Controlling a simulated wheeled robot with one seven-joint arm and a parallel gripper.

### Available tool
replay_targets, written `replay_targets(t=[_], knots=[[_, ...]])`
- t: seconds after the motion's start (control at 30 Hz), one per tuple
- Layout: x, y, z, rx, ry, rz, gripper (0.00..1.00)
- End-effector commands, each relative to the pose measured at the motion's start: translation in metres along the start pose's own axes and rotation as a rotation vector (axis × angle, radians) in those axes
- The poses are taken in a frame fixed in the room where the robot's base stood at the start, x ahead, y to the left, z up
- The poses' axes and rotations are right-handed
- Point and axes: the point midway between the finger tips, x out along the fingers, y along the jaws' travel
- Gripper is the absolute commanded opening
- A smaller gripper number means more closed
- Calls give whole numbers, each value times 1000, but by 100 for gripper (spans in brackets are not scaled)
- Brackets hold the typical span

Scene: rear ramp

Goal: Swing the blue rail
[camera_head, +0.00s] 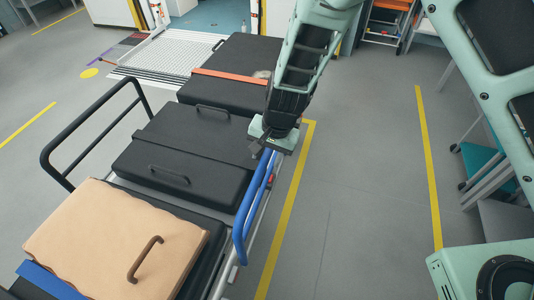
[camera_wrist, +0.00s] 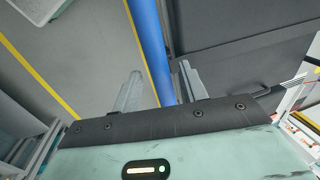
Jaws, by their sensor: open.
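The blue rail (camera_head: 249,208) runs along the right side of a stretcher with black pads. Its far end passes beneath my gripper (camera_head: 268,148) in the head view, and that end is partly hidden by it. In the wrist view the blue rail (camera_wrist: 150,45) comes down between the two fingers of my gripper (camera_wrist: 160,88), nearer the right finger. The fingers are apart, one on each side of the rail. I cannot tell whether either finger touches it.
A black rail (camera_head: 84,127) stands on the stretcher's left side. A tan board (camera_head: 110,240) with a brown handle lies at its near end. An orange strap (camera_head: 229,76) crosses the far pad. Open grey floor (camera_head: 365,190) with yellow lines lies to the right. A ramp (camera_head: 175,55) is behind.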

Motion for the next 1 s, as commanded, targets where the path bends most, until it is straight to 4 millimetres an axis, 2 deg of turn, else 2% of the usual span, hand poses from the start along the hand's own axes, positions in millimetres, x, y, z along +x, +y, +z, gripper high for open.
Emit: replay_targets(t=[0.27, 0.4, 0.43, 0.77, 1.0], knots=[[1, 0, 0, 0, 0, -1, 43], [1, 0, 0, 0, 0, -1, 4], [1, 0, 0, 0, 0, 0, 0], [3, 4, 0, 2, -1, -13, 0], [7, 16, -1, 6, 0, -65, 0]])
